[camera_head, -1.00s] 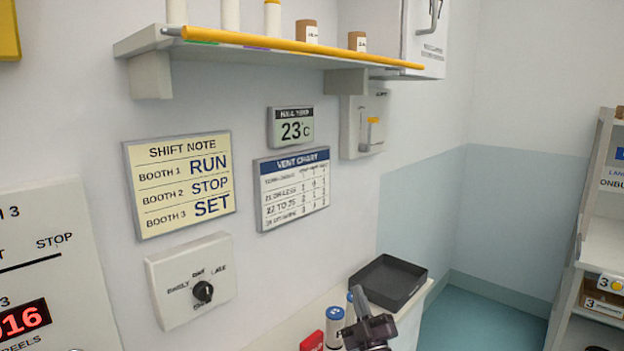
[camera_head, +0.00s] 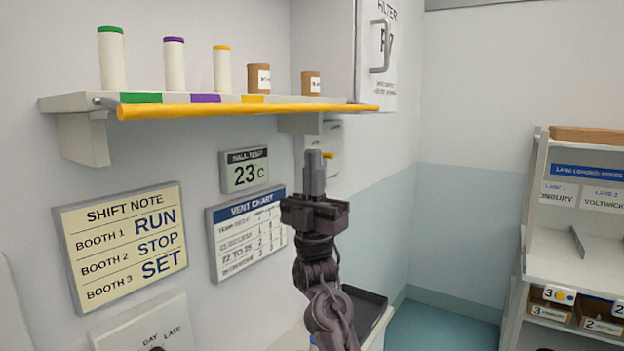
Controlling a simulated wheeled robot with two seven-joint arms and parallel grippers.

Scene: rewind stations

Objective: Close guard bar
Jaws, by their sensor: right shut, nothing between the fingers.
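The guard bar (camera_head: 250,110) is a long yellow rod running along the front of the wall shelf (camera_head: 75,102), with a metal pivot at its left end. In this view it lies just below the shelf's coloured front labels, and its right end is near the cabinet. My right gripper (camera_head: 314,165) points up with its fingers shut and empty. In the picture it is below the right part of the bar, with a gap between them. I cannot tell how far in front of the wall it is. My left gripper is not in view.
White spools (camera_head: 174,66) with green, purple and yellow tops and two brown rolls (camera_head: 258,78) stand on the shelf. A white filter cabinet (camera_head: 325,50) is at its right. A black tray (camera_head: 365,308) is behind my right arm. A shelving rack (camera_head: 575,230) stands at the right.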

